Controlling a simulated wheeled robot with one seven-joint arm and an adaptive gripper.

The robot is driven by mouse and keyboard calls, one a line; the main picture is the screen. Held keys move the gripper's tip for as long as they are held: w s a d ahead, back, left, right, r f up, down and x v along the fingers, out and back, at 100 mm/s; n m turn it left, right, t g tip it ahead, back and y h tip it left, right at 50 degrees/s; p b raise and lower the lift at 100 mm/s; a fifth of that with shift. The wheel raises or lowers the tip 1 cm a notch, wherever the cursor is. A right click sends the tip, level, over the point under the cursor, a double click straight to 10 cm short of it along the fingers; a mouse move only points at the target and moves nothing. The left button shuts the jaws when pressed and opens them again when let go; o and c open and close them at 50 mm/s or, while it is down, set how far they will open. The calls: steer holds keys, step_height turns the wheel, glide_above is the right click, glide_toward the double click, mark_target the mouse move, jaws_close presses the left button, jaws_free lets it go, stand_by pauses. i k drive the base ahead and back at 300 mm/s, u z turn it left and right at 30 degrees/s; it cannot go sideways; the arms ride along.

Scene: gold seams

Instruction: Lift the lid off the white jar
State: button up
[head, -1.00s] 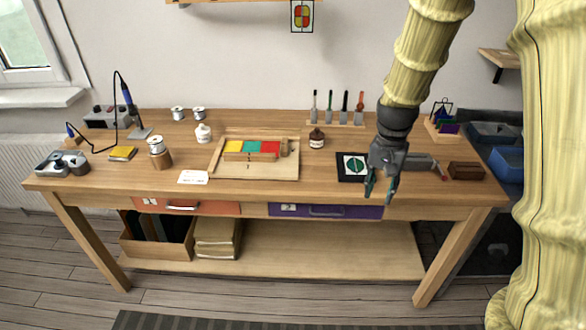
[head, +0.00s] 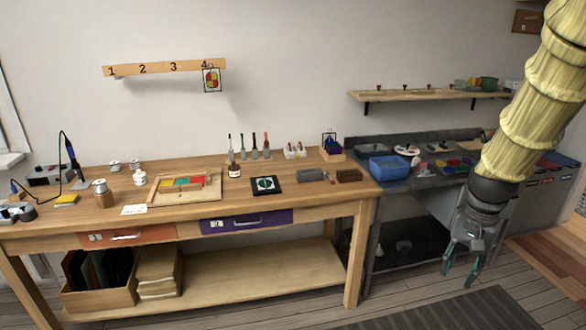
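A small white jar (head: 140,178) with a lid on top stands upright on the left half of the wooden workbench (head: 110,213), in the head view. The seam between lid and jar is too small to make out. My gripper (head: 461,272) hangs at the right of the view, in front of the grey counter and far from the jar. Its fingers point down and stand apart, with nothing between them.
A wooden tray (head: 207,194) with coloured blocks stands right of the jar. A metal-topped container (head: 102,192) and the soldering iron stand (head: 78,182) are to its left.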

mark_target(139, 174)
steer(key=i, duration=2.15)
steer(key=u, duration=1.75)
steer(key=i, duration=0.9)
steer(key=u, duration=0.95)
